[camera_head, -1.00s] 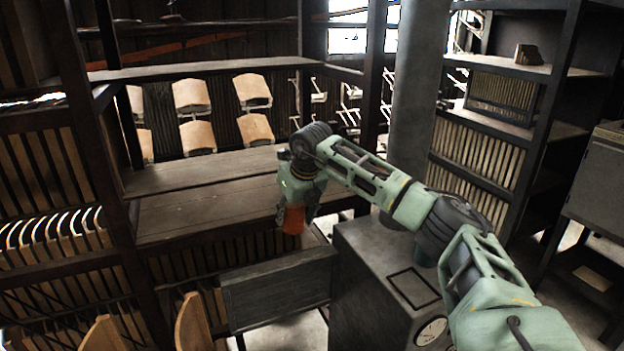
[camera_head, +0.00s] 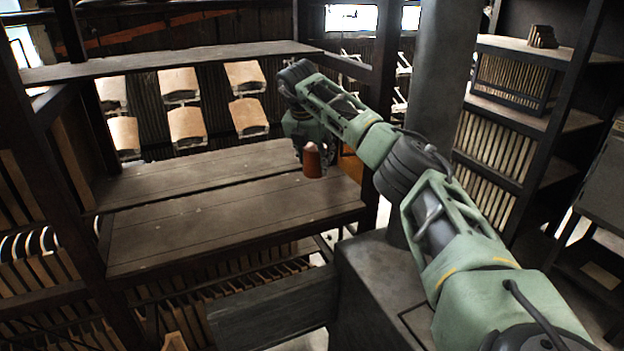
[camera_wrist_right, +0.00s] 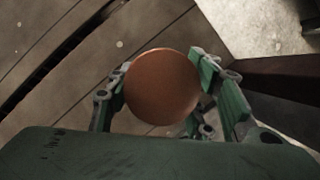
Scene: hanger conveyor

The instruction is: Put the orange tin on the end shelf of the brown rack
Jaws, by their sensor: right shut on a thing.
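The orange tin (camera_head: 312,161) is upright at the right end of the wooden shelf board (camera_head: 200,222) of the brown rack in the head view. My right gripper (camera_head: 304,153) is shut on it. In the right wrist view, the tin's round top (camera_wrist_right: 162,87) sits between the two green fingers, with shelf boards behind it. I cannot tell whether the tin's base touches the board or hangs just above it. My left gripper is not in view.
The shelf boards left of the tin are bare. A rack post (camera_head: 385,100) stands close to my right arm, and an upper shelf (camera_head: 170,63) runs above. A grey column (camera_head: 447,70) is right of the post. Hanging wooden seat panels (camera_head: 186,124) line the back.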

